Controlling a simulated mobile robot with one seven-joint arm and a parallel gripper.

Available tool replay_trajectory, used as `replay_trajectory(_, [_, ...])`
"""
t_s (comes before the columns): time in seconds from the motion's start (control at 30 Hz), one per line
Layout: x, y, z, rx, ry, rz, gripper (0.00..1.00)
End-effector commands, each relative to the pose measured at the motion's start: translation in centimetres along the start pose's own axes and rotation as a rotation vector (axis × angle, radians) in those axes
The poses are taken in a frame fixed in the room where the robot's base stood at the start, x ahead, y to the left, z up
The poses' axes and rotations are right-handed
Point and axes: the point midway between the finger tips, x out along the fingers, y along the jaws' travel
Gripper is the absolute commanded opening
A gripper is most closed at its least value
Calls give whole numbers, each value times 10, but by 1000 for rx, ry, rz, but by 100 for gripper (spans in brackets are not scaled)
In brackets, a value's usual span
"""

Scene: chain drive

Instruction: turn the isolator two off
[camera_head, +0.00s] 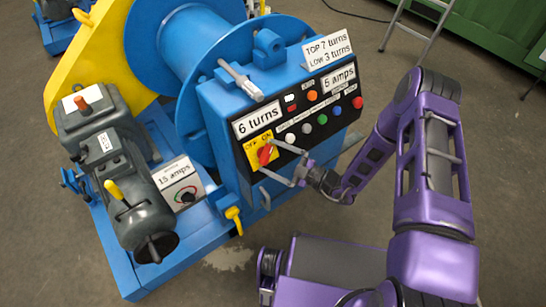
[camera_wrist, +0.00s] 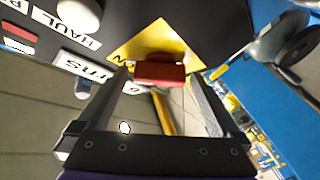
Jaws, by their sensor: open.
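A red rotary knob (camera_head: 264,155) sits on a yellow plate (camera_head: 252,147) marked OFF and ON, at the lower left of the black control panel. No name for this switch is readable. My gripper (camera_head: 269,156) is at the knob with its fingers spread, one above and one below it. In the wrist view the red knob (camera_wrist: 160,72) lies between the tips of my open gripper (camera_wrist: 159,76), with the yellow plate (camera_wrist: 152,42) behind it. I cannot tell whether either finger touches the knob.
The black panel (camera_head: 345,118) carries several coloured buttons to the right of the knob. A grey motor (camera_head: 117,165) and a yellow tap handle (camera_head: 234,215) are to the left. A ladder (camera_head: 433,30) stands behind.

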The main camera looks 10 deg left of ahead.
Motion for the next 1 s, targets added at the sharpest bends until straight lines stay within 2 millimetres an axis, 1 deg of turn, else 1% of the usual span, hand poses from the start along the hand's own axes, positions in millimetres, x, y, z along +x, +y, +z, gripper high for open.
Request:
replay_trajectory(0.27, [3,0,0,0,0,1,100])
replay_trajectory(0.3, [3,0,0,0,0,1,98])
replay_trajectory(0.37, [2,0,0,0,0,1,87])
replay_trajectory(0.5, [2,0,0,0,0,1,62])
replay_trajectory(0.67, [2,0,0,-1,0,1,33])
replay_trajectory(0.7, [2,0,0,-1,0,1,26])
replay_trajectory(1.0, [2,2,0,-32,0,-18,26])
